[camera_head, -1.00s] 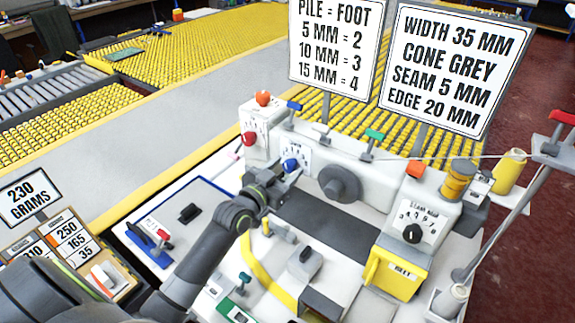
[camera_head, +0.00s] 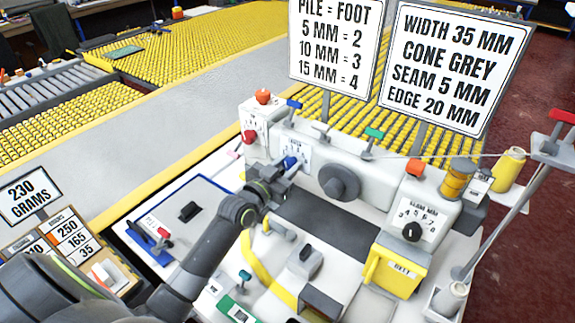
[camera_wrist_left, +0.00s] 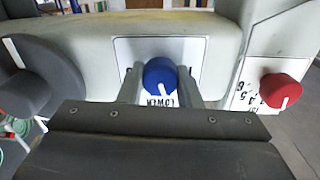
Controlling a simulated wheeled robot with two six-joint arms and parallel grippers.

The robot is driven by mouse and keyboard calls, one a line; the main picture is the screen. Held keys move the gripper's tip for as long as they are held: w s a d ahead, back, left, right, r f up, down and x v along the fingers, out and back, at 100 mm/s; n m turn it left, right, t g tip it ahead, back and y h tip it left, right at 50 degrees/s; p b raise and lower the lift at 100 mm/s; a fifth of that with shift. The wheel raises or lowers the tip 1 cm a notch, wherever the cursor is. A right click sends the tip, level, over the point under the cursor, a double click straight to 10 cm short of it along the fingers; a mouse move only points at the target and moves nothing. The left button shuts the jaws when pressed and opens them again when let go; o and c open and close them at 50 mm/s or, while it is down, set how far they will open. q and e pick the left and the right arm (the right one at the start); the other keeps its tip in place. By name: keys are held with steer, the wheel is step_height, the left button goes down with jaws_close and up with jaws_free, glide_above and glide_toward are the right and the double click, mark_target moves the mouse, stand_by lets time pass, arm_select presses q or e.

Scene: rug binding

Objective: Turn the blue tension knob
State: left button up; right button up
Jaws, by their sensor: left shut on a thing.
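The blue tension knob (camera_head: 290,163) sits on a white dial plate on the front of the grey machine head. My left gripper (camera_head: 284,168) reaches the knob from the front left. In the wrist view its two fingers (camera_wrist_left: 160,84) stand on either side of the knob and are shut on it. Parts of the dial's lettering are hidden behind the fingers. My right gripper is in neither view.
A red knob (camera_head: 249,137) is on the dial left of the blue one. A dark grey handwheel (camera_head: 340,182) is to the right. An orange knob (camera_head: 263,97) tops the machine. A yellow box (camera_head: 397,268) stands at the front right.

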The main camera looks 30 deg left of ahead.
arm_select(q)
steer(key=shift+n, duration=0.3)
steer(key=shift+n+p, duration=0.45)
steer(key=shift+n, duration=0.45)
steer(key=shift+n+p, duration=0.45)
steer(key=shift+n, duration=1.05)
steer(key=o, duration=1)
steer(key=s, duration=0.5)
steer(key=s+a, duration=0.1)
steer(key=s, duration=0.5)
steer(key=s+a+b, duration=0.1)
steer(key=s, duration=0.5)
steer(key=shift+s+a, duration=0.15)
steer(key=shift+a, duration=0.1)
